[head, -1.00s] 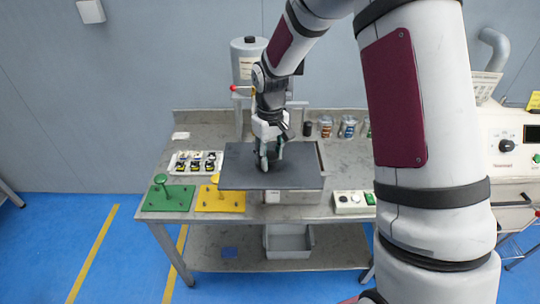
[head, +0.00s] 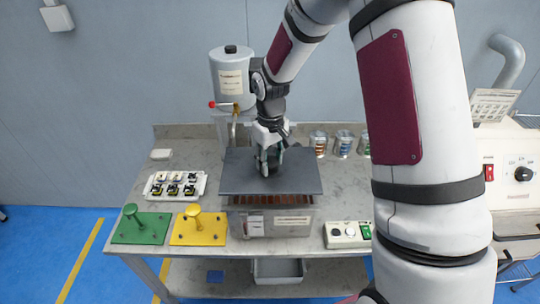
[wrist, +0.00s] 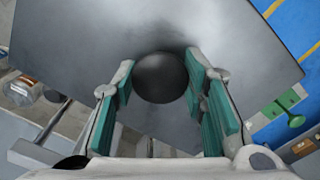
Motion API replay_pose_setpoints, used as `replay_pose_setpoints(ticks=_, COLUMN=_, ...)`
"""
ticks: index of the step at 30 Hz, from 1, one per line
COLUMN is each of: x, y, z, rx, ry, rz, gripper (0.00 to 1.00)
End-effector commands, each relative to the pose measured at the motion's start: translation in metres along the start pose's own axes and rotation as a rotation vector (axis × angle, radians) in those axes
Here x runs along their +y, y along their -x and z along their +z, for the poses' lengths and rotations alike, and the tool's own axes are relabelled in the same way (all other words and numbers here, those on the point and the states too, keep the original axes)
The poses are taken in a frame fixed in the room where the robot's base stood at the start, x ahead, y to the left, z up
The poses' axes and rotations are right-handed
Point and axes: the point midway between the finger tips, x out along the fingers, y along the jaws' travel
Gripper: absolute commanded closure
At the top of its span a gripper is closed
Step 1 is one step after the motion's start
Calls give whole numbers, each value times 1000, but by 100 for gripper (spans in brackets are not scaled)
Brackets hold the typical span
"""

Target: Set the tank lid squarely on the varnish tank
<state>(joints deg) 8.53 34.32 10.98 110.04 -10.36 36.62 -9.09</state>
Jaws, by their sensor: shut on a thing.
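The tank lid (head: 240,180) is a flat dark grey plate. My gripper (head: 268,168) is above its middle and shut on its round black knob (wrist: 161,77), which shows between the green finger pads in the wrist view. The varnish tank (head: 273,224) is a metal box with labels on its front, standing on the bench below the lid. Brown varnish (head: 270,200) shows in a strip between the lid's front edge and the tank's front wall. The lid hides the rest of the opening. The lid appears raised above the rim; I cannot tell whether it touches at the back.
A green stand (head: 142,228) and a yellow stand (head: 198,229) are left of the tank. A white tray of small parts (head: 174,185) lies behind them. A control box (head: 347,234) is at the right. Cans (head: 343,144) and a grey cylinder (head: 231,80) stand behind.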

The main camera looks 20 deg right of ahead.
Motion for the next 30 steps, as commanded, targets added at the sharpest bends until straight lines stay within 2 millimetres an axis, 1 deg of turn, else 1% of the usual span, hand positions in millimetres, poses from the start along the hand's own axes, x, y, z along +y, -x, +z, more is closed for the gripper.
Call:
replay_pose_setpoints(ticks=1, x=0, y=-6, z=-1, rx=-1, ry=0, rz=0, gripper=100)
replay_pose_setpoints(ticks=6, x=0, y=-24, z=-1, rx=0, ry=0, rz=0, gripper=100)
replay_pose_setpoints(ticks=13, x=0, y=-41, z=-1, rx=1, ry=1, rz=0, gripper=100)
replay_pose_setpoints(ticks=19, x=0, y=-47, z=-1, rx=2, ry=0, rz=1, gripper=100)
replay_pose_setpoints(ticks=30, x=0, y=-48, z=-1, rx=2, ry=0, rz=1, gripper=100)
